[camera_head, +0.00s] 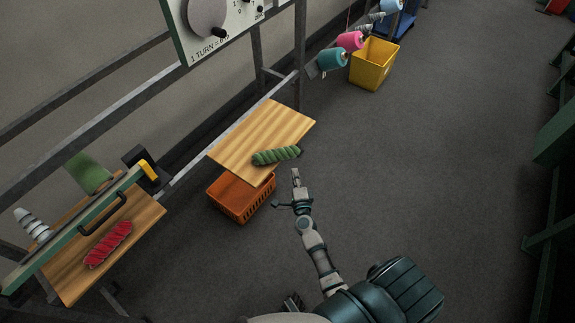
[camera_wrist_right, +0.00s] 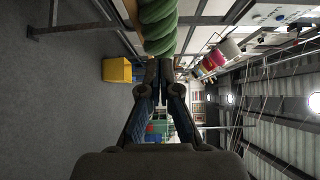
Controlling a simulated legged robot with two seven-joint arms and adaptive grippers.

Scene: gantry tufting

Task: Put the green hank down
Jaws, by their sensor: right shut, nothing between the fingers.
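The green hank (camera_head: 276,156) is a twisted roll lying on the front right part of a pale wooden board (camera_head: 245,135). My right gripper (camera_head: 296,174) is shut and empty, just in front of the board's near right edge and close to the hank's right end. In the right wrist view the green hank (camera_wrist_right: 158,25) shows just beyond the closed fingertips (camera_wrist_right: 165,64); I cannot tell whether they touch it. A small dark part at the bottom edge of the head view may be my left gripper (camera_head: 293,302); its fingers are unclear.
An orange basket (camera_head: 240,198) stands under the board. A yellow bin (camera_head: 373,65) and coloured cones stand at the back.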

